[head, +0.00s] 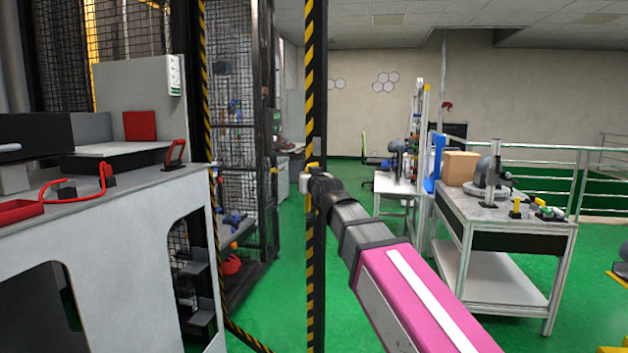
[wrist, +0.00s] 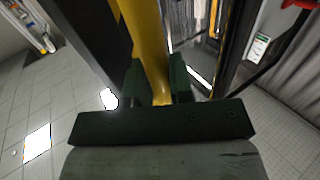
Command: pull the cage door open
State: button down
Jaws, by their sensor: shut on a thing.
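The cage door (head: 316,75) shows in the head view as a tall dark frame edge with yellow-and-black stripes. A second striped upright stands left of it, and a striped bottom edge slants between them. Whether a clear panel fills the frame, I cannot tell. My gripper (head: 318,188) is at the right upright, by a small yellow piece. In the wrist view my gripper (wrist: 158,85) is shut on a yellow handle bar (wrist: 147,40), which runs between the two dark fingers. The handle's far end is out of the picture.
A white machine cabinet (head: 110,240) with red handles stands close on the left. Mesh cage walls (head: 232,100) rise behind the frame. A workbench (head: 510,222) with tools and a cardboard box (head: 460,168) stands to the right.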

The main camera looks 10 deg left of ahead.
jog(key=shift+s+a, duration=0.1)
jog(key=shift+s, duration=0.05)
jog(key=c, duration=1)
grip_release()
jog(key=shift+c, duration=0.2)
jog(key=shift+s, duration=0.1)
jog(key=v, duration=1)
jog(key=shift+s, duration=0.3)
